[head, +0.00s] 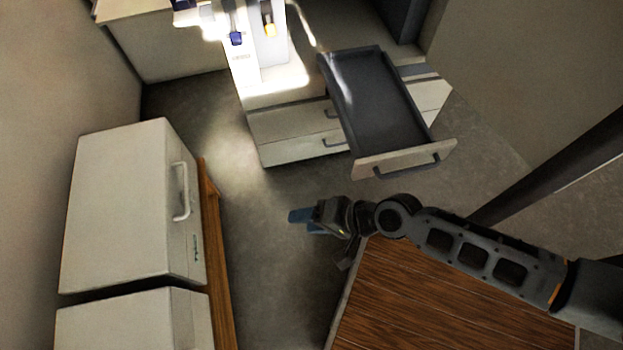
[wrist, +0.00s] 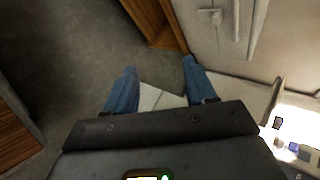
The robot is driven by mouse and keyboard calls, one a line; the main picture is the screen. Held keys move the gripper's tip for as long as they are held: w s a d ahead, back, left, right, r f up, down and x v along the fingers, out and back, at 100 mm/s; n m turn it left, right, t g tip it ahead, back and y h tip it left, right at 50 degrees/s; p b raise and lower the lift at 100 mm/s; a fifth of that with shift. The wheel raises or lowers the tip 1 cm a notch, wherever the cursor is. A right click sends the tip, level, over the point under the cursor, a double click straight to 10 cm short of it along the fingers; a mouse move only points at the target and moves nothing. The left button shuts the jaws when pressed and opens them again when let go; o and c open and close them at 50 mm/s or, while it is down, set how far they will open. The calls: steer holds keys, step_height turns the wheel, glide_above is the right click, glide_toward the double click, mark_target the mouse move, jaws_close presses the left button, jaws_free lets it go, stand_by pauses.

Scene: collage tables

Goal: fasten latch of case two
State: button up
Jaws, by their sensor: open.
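Two white box-like cases stand side by side at the left in the head view: a far one (head: 120,205) with a pale handle (head: 181,190) and a small green mark on its front, and a near one (head: 130,322) cut off by the lower edge. I cannot tell which is case two, and no latch can be made out clearly. My gripper (head: 300,216) has blue fingers and hangs over the floor, right of the cases and apart from them. In the wrist view its fingers (wrist: 160,86) are spread with nothing held between them.
The cases rest on a wooden stand (head: 213,250). A pulled-out dark drawer (head: 380,105) juts from a white cabinet (head: 288,133) at the back. A brown wooden table (head: 440,300) lies under my arm. Grey floor (head: 255,200) is clear between them.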

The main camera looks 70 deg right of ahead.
steer(key=shift+s+d+r+n+h+p, duration=0.1)
steer(key=shift+s+r+n+h+p, duration=0.15)
steer(key=shift+r, duration=0.4)
steer(key=shift+s+d+r+n+h+p, duration=0.15)
steer(key=shift+s+r+n, duration=0.2)
steer(key=shift+r, duration=0.25)
steer(key=shift+a, duration=0.1)
steer(key=s+r+n+t+p, duration=0.1)
steer(key=r+n+p, duration=0.3)
steer(key=r, duration=0.9)
steer(key=s+a+r+n+t+p, duration=0.1)
steer(key=s+r+n+p, duration=0.3)
steer(key=r, duration=0.9)
steer(key=s+a+r+n+t+h+p, duration=0.1)
steer(key=r+n+p, duration=0.4)
steer(key=r, duration=0.7)
steer(key=shift+s+r+n+t, duration=0.4)
steer(key=shift+s+n+t, duration=0.5)
steer(key=shift+s, duration=0.3)
